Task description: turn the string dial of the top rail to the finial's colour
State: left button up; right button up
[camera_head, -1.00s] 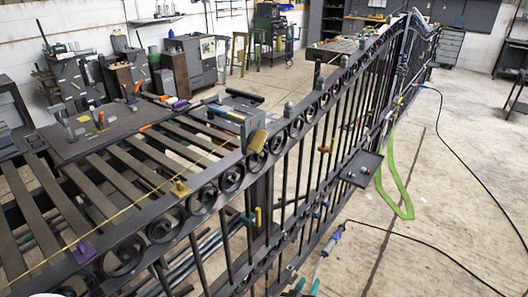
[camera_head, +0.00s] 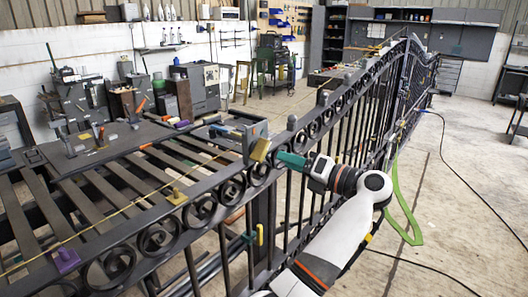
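The dark metal top rail (camera_head: 205,185) with scroll rings runs from the lower left to the back right. A tilted gold square piece (camera_head: 260,149) sits on the rail beside a grey-blue block (camera_head: 255,133). I cannot tell for sure whether this is the string dial. Grey finial-like knobs (camera_head: 322,97) stand along the rail; I cannot tell which finial sets the colour.
A thin yellow string (camera_head: 120,210) runs along the slatted frame, by a yellow block (camera_head: 177,197) and a purple block (camera_head: 65,260). Tools lie on the dark plate (camera_head: 110,150) behind. A green strap (camera_head: 403,205) hangs right of the gate. The floor at right is mostly clear.

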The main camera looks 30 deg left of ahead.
aim_at(265, 153)
pick_arm(q)
jog(key=a, duration=0.3)
jog(key=a+p, duration=0.1)
jog(key=a, duration=0.4)
jog(key=shift+w+a+p, duration=0.3)
jog(key=shift+w, duration=0.05)
grip_shut()
